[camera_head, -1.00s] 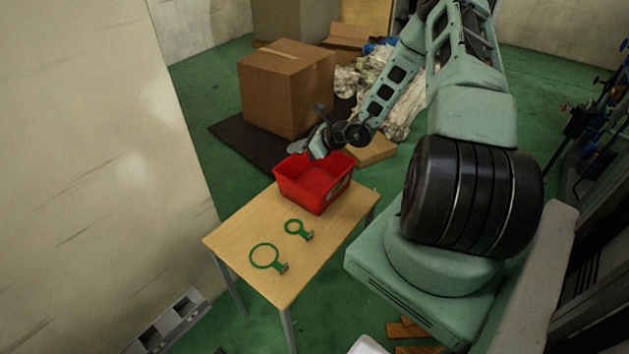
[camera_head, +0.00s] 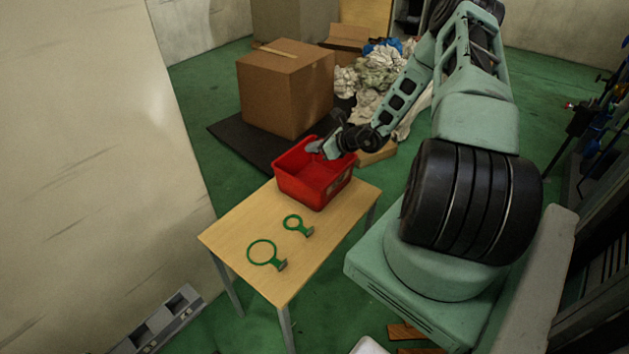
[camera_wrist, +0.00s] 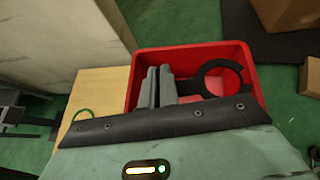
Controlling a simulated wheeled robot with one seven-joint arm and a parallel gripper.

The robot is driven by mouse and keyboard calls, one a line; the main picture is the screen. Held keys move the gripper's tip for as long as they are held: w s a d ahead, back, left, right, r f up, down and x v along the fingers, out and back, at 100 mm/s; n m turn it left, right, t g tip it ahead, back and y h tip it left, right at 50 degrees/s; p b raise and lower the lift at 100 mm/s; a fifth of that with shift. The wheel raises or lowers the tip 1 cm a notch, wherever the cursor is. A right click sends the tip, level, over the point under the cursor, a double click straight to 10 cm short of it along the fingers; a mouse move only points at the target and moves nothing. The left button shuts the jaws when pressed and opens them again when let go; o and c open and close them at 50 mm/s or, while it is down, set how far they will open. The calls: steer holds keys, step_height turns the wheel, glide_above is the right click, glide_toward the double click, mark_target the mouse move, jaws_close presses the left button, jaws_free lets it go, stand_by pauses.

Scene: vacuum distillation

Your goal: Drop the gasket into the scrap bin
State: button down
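The red scrap bin (camera_head: 318,185) stands open at the back of the small wooden table. My gripper (camera_head: 316,148) is over the bin's opening, pointing down. In the wrist view its two grey fingers (camera_wrist: 158,85) are close together above the bin (camera_wrist: 190,57). The gasket, a dark ring with a short tab (camera_wrist: 222,62), shows beside the right finger, over the bin's inside. Its tab runs to the fingers, which look shut on it; the grip point itself is hidden. I cannot make out the gasket in the head view.
Two green rings with tabs, a larger one (camera_head: 262,252) and a smaller one (camera_head: 294,223), lie on the front of the table (camera_head: 238,232). A pale wall panel (camera_head: 90,170) is at left. A cardboard box (camera_head: 285,88) stands behind.

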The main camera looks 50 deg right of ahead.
steer(key=c, duration=1.6)
jaws_free()
steer(key=b+v, duration=0.2)
steer(key=v, duration=1.5)
steer(key=shift+s, duration=0.2)
